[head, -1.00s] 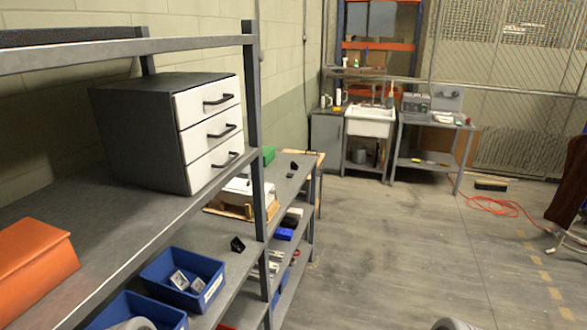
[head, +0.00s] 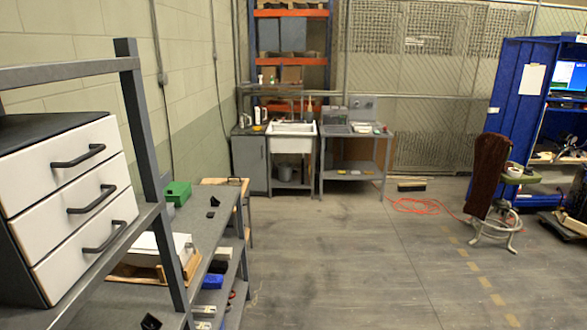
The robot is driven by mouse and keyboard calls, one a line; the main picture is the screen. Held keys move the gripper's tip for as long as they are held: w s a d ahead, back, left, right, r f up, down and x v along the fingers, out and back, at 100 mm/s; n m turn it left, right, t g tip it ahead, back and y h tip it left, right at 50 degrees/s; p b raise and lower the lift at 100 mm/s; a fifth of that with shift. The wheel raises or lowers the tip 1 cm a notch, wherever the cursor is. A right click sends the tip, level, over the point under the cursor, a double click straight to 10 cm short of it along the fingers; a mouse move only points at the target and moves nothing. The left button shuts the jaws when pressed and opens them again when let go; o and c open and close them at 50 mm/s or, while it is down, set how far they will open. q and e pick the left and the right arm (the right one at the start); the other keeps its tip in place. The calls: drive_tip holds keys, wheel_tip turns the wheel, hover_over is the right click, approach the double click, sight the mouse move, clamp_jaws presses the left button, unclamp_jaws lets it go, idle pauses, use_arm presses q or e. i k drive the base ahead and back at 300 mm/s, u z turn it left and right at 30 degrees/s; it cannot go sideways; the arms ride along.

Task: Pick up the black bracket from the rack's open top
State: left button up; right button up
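The rack's open top (head: 205,232) is a grey shelf surface in the left half of the head view, running away from me beyond a grey upright. A small black bracket-like piece (head: 214,201) lies on it near its far part, with a smaller dark piece (head: 210,214) just in front. Another black angled piece (head: 150,321) shows at the bottom edge, on the nearer grey shelf. At this size I cannot tell which is the bracket meant. Neither of my grippers is in view.
A green box (head: 177,192) and a wooden tray (head: 150,274) sit on the rack. Open floor (head: 350,260) lies to the right. A brown-covered chair (head: 488,175) stands farther right.

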sight(214, 203)
drive_tip(key=z, duration=0.4)
drive_tip(key=i, duration=2)
drive_tip(key=u, duration=1)
drive_tip(key=i, duration=1.5)
drive_tip(key=u, duration=1.15)
